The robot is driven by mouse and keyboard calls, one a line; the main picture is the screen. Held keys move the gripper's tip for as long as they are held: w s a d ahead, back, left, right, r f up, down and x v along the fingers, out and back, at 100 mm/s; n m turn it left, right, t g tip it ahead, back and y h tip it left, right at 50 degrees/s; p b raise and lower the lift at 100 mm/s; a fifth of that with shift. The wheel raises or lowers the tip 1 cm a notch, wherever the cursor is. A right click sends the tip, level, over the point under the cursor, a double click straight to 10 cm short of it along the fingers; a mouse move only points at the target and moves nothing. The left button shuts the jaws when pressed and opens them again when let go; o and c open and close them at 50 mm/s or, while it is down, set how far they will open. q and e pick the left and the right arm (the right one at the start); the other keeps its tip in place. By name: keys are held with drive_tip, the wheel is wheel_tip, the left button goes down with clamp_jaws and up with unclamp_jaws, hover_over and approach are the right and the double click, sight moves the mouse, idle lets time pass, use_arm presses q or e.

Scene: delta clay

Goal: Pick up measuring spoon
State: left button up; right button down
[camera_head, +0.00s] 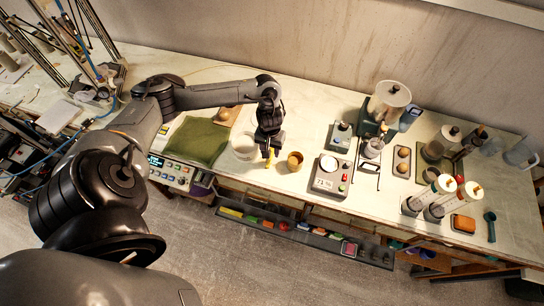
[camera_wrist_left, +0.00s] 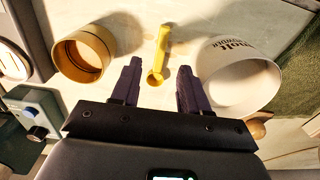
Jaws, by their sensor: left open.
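The yellow measuring spoon (camera_wrist_left: 162,45) lies on the pale worktop in the left wrist view, its handle pointing to the top and its bowl toward my gripper. In the head view it is a small yellow shape (camera_head: 268,159) just below my left gripper (camera_head: 270,147), partly hidden by it. My left gripper (camera_wrist_left: 160,70) is open, and the spoon's bowl appears between its two dark fingertips in the wrist view. I cannot tell how far the tips are above it. The jaws hold nothing. My right gripper is not in view.
A tan round cup (camera_wrist_left: 83,55) and a white lettered tub (camera_wrist_left: 238,78) stand on either side of the spoon. In the head view, a scale (camera_head: 330,175) sits right of the cup (camera_head: 295,161), and a green cloth (camera_head: 196,141) lies left. The bench's front edge is close.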

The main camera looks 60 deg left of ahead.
use_arm(q)
drive_tip(key=shift+f, duration=2.85)
clamp_jaws()
